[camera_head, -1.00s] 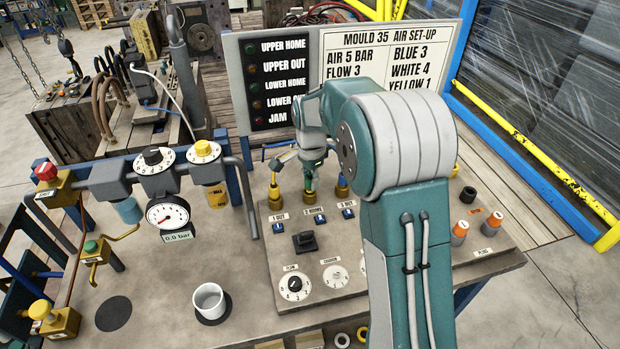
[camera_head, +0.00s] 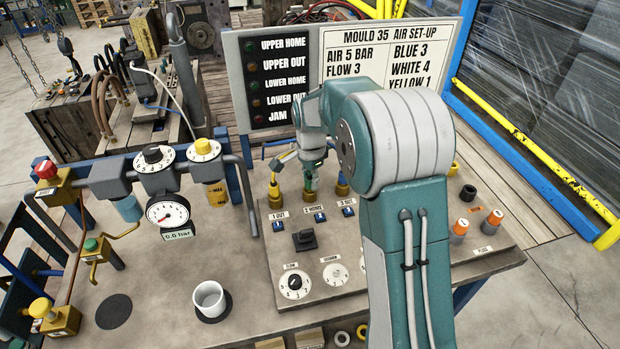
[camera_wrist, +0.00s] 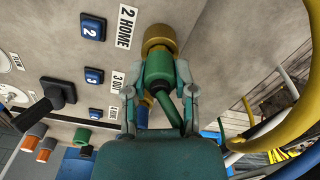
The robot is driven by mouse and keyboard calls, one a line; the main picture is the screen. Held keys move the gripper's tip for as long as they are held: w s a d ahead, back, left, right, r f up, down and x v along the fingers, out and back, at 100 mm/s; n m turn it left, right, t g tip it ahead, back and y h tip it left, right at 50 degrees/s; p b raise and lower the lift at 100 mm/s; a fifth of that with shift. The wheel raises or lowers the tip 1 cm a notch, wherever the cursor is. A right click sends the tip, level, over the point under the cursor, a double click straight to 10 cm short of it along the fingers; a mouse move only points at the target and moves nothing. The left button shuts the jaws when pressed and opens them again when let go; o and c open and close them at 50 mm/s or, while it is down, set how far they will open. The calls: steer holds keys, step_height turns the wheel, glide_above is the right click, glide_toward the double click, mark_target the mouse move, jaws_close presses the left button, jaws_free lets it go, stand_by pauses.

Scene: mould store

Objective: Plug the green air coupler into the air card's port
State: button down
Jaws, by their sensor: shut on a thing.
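My gripper (camera_wrist: 158,98) is shut on the green air coupler (camera_wrist: 160,66), with one finger on each side. A dark green hose leaves the coupler's near end. The coupler's far end meets the brass port (camera_wrist: 159,36) beside the "2 HOME" label (camera_wrist: 126,27); I cannot tell how deeply it is seated. In the head view my gripper (camera_head: 312,180) stands over the middle brass port (camera_head: 315,195). The air card (camera_head: 388,60) stands on the back board; it lists blue 3, white 4 and yellow 1, and its lower part is hidden by my arm.
Brass ports 1 (camera_head: 275,196) and 3 (camera_head: 342,187) flank the middle one, with hoses close by. A black lever (camera_head: 305,240) and flow dial (camera_head: 294,283) are in front. A white cup (camera_head: 209,299) stands at left; the gauge (camera_head: 168,212) reads about zero.

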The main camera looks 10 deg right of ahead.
mark_target(310, 175)
steer(key=shift+c, duration=1.8)
jaws_free()
steer(key=shift+o, duration=0.3)
steer(key=o, duration=0.3)
steer(key=shift+r, duration=3.75)
